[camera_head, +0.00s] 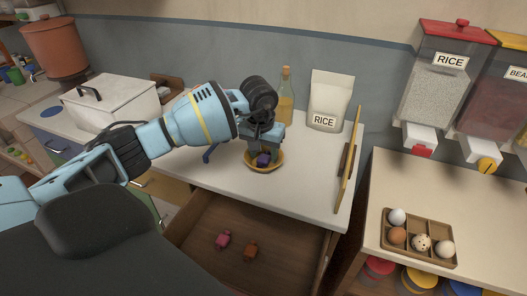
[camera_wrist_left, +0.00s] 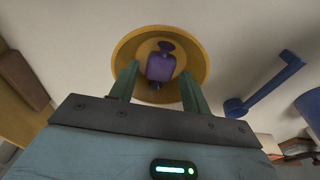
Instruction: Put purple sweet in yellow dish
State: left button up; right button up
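The purple sweet (camera_wrist_left: 161,68) lies in the yellow dish (camera_wrist_left: 197,50), near its middle, in the left wrist view. In the head view the sweet (camera_head: 263,159) shows in the dish (camera_head: 264,170) on the white counter, below my left gripper (camera_head: 265,152). In the wrist view the left gripper (camera_wrist_left: 159,84) is open, with its two green fingers at the near side of the dish. There is a gap between each finger and the sweet. My right gripper is not in view.
An open drawer (camera_head: 212,262) below the counter holds a pink sweet (camera_head: 223,239) and an orange-brown one (camera_head: 251,251). A bottle (camera_head: 286,98) and a rice bag (camera_head: 329,102) stand behind the dish.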

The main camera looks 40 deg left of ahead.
aim_at(264, 158)
pick_arm(q)
jog(key=shift+o, duration=0.8)
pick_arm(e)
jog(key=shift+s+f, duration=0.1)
pick_arm(q)
jog(key=shift+r, duration=0.1)
notch_tip(264, 158, up, 7)
jog(key=shift+p, duration=1.05)
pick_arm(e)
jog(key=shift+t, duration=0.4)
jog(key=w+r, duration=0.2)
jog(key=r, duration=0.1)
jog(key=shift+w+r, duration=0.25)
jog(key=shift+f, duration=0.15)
